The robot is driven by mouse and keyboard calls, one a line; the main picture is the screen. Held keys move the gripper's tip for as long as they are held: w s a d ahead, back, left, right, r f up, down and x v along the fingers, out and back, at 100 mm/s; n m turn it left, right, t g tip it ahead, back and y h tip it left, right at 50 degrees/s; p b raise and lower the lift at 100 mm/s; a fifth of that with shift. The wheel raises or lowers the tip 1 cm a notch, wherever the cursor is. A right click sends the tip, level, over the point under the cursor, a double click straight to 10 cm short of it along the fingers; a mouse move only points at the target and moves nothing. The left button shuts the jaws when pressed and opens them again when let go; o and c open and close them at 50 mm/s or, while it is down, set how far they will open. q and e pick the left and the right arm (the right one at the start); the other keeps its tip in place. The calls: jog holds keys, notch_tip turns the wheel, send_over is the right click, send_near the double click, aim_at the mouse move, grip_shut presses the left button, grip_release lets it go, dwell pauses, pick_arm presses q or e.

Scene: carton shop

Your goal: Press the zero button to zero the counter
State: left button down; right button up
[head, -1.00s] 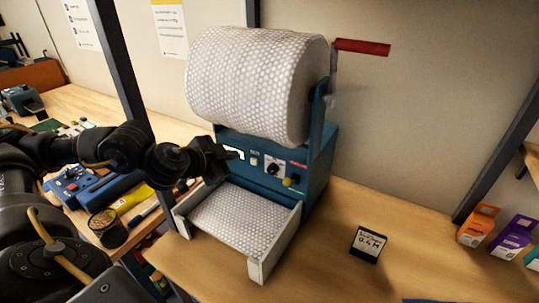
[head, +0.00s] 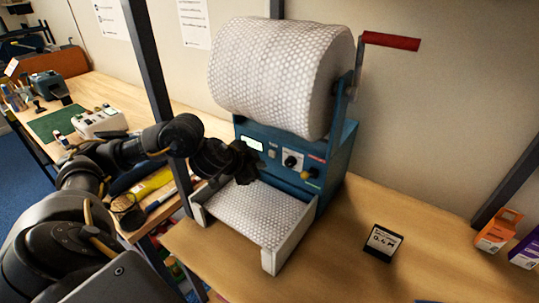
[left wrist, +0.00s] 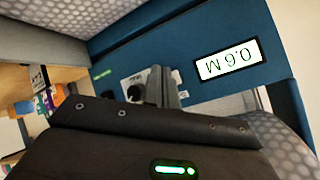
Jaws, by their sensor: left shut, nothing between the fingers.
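In the left wrist view the display (left wrist: 229,60) appears upside down and reads 0.6 M. My left gripper (head: 250,168) is shut and empty, in front of the panel just below the display. In the left wrist view its fingers (left wrist: 168,88) overlap the panel between display and black knob (left wrist: 135,92), hiding the pale button; contact cannot be told. My right gripper is out of view.
A large bubble-wrap roll (head: 275,75) with a red crank handle (head: 391,41) sits above the panel. The white-walled tray (head: 270,262) extends below my gripper. A black card (head: 383,242) reading 0.4 M stands on the bench to the right. Small cartons (head: 498,232) stand farther right.

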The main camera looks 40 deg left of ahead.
aim_at(272, 158)
pick_arm(q)
jog(key=shift+w, duration=1)
jog(key=shift+w+r, duration=0.1)
dwell(1.3)
jog(key=shift+w+p, duration=0.3)
jog(key=shift+p, duration=0.05)
jog(key=shift+w, duration=0.5)
dwell(0.6)
jog(key=shift+s, duration=0.1)
jog(key=shift+s+p, duration=0.45)
jog(key=shift+s, duration=0.4)
